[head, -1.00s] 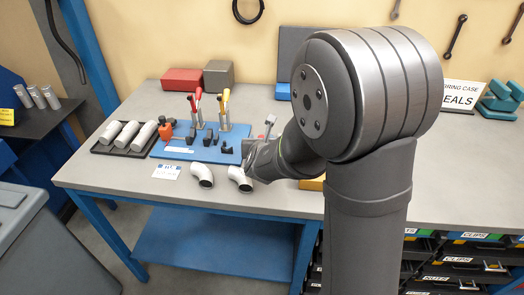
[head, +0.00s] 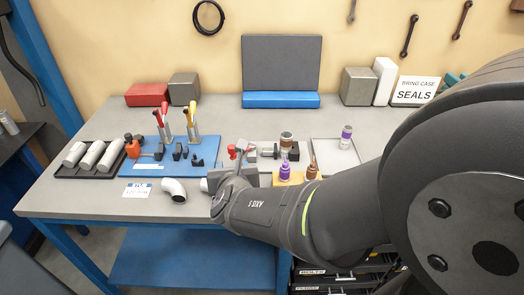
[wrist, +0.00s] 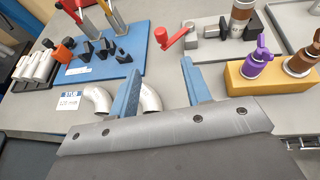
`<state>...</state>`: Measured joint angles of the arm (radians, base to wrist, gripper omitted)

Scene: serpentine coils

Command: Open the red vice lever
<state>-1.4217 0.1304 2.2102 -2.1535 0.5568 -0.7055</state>
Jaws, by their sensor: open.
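The red vice lever (wrist: 172,39) shows in the wrist view as a red arm with a round knob, joined to a grey metal vice (wrist: 208,32).
The blue board (head: 122,168) with toggle clamps and black blocks is left of the lever. Pale pipe elbows (head: 173,190) lie close to the fingers. A yellow-brown block (wrist: 285,88) with purple and brown fittings stands right. A grey tray (head: 325,147) lies beyond.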

